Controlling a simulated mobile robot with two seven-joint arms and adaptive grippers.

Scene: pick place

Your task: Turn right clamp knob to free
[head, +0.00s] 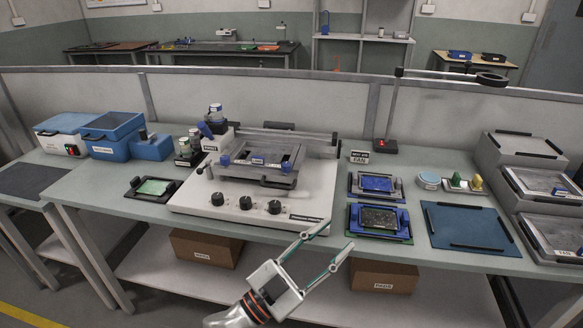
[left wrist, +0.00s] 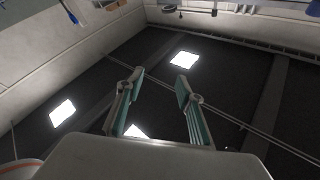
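A printer-like machine with a white base (head: 315,200) stands on the bench and carries a grey frame fixture (head: 262,174). A blue knob (head: 225,160) sits at the fixture's left side and another blue knob (head: 287,167) at its right, apparently the right clamp knob; its turn position is too small to tell. My left gripper (head: 335,240) is open and empty, in front of the bench's front edge, below and right of the fixture, touching nothing visible. In the left wrist view its two fingers (left wrist: 160,84) stand apart with nothing between them. My right gripper is not in view.
Three black knobs (head: 245,202) line the base's front. A tray with a green board (head: 153,187) lies left. Blue trays (head: 378,221), a blue mat (head: 470,227) and grey bins (head: 545,187) are right. A lamp (head: 397,105) stands behind. Cardboard boxes (head: 385,276) sit on the lower shelf.

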